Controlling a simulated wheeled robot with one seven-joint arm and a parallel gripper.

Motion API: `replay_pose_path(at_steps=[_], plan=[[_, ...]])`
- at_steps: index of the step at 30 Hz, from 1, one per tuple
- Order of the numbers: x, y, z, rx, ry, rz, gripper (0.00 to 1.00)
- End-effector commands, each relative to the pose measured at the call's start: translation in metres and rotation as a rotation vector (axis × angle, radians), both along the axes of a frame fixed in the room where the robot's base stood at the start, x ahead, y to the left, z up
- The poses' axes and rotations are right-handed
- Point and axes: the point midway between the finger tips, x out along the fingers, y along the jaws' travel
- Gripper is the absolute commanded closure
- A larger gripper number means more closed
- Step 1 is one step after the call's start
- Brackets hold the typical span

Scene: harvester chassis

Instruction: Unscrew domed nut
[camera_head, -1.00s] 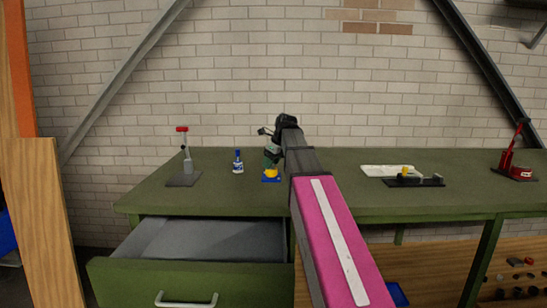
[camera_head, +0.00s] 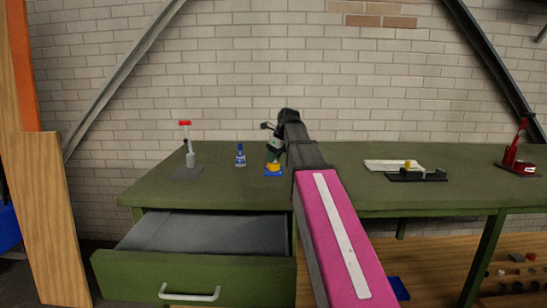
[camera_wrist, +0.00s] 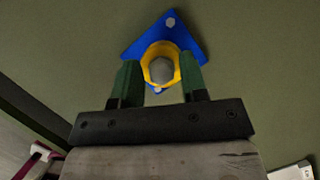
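The domed nut (camera_wrist: 161,70) is a small grey rounded piece in the wrist view, in the middle of a yellow ring (camera_wrist: 159,47). In the head view the yellow part (camera_head: 273,168) shows just below my gripper (camera_head: 274,152). The green fingers of my gripper (camera_wrist: 161,76) stand apart, one on each side of the nut. Yellow shows between the nut and each finger. Contact with the ring cannot be judged.
A blue-white bottle (camera_head: 240,156) and a red-topped stand (camera_head: 187,160) are left of the plate. A white tray (camera_head: 385,164), a black fixture (camera_head: 420,176) and a red press (camera_head: 518,163) are to the right. An open drawer (camera_head: 195,265) juts out below the bench.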

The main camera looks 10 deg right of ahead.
Motion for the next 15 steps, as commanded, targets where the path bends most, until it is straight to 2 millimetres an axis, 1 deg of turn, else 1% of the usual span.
replay_pose_path(at_steps=[5,6,8,9,10,15], plan=[[-0.0004,-0.0004,0.0001,0.0,0.0,0.0,0.6],[-0.0004,-0.0004,0.0001,0.0,0.0,0.0,0.63],[-0.0004,-0.0004,0.0,0.0,0.0,0.0,0.83],[-0.0004,-0.0004,0.0,0.0,0.0,0.0,0.96],[-0.0004,-0.0004,0.0,0.0,0.0,0.0,1.0],[0.0003,-0.0006,0.0001,-0.001,0.001,0.026,1.0]])
